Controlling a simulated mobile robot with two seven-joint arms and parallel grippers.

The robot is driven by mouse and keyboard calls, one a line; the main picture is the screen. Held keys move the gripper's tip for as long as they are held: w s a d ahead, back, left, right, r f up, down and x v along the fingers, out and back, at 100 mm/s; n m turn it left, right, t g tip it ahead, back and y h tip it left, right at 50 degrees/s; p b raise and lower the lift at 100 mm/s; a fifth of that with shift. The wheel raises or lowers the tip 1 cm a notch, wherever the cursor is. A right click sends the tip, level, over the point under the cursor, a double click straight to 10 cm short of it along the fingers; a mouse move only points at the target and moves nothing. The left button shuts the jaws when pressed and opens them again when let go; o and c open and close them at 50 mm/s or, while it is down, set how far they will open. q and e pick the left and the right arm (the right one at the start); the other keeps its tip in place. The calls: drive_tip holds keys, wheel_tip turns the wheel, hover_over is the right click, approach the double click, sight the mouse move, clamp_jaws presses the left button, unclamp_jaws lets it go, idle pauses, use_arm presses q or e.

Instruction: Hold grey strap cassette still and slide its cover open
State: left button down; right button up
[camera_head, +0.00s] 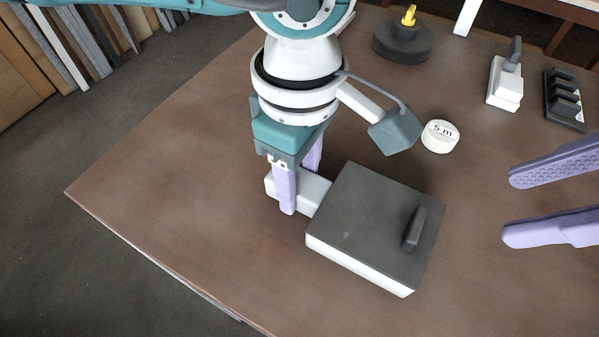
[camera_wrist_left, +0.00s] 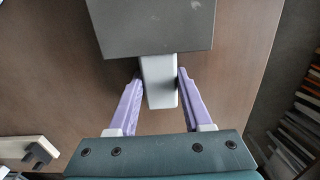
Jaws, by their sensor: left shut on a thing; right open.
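The grey strap cassette (camera_head: 358,264) is a white-grey box lying on the brown table. Its dark grey cover (camera_head: 370,215) lies over the top, with a raised dark handle (camera_head: 414,228) near the right end. A light grey block (camera_head: 315,190) juts from the cassette's left side. My left gripper (camera_head: 298,190) is shut on this block; the left wrist view shows the block (camera_wrist_left: 159,85) between the purple fingers, and the dark cover (camera_wrist_left: 155,25) beyond. My right gripper (camera_head: 525,207) is open and empty, its two purple fingers apart at the right edge, clear of the handle.
A white roll marked "5 m" (camera_head: 440,136) stands behind the cassette. Further back are a dark round base with a yellow knob (camera_head: 403,45), a white block with a grey lever (camera_head: 506,85) and a black ridged rack (camera_head: 565,100). The table's front left is clear.

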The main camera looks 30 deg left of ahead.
sight(421, 224)
drive_tip(key=shift+o, duration=0.6)
drive_tip(key=o, duration=0.4)
drive_tip(key=shift+s+a+r+h, duration=0.1)
drive_tip(key=shift+a+r+h, duration=0.15)
drive_tip(key=shift+r, duration=0.4)
drive_tip(key=shift+a+r+h, duration=0.1)
drive_tip(key=shift+r+h, duration=0.25)
drive_tip(key=shift+r, duration=0.25)
drive_tip(key=shift+o, duration=0.4)
drive_tip(key=x, duration=1.2)
drive_tip(key=shift+d, duration=0.1)
clamp_jaws()
drive_tip(key=shift+d, duration=0.1)
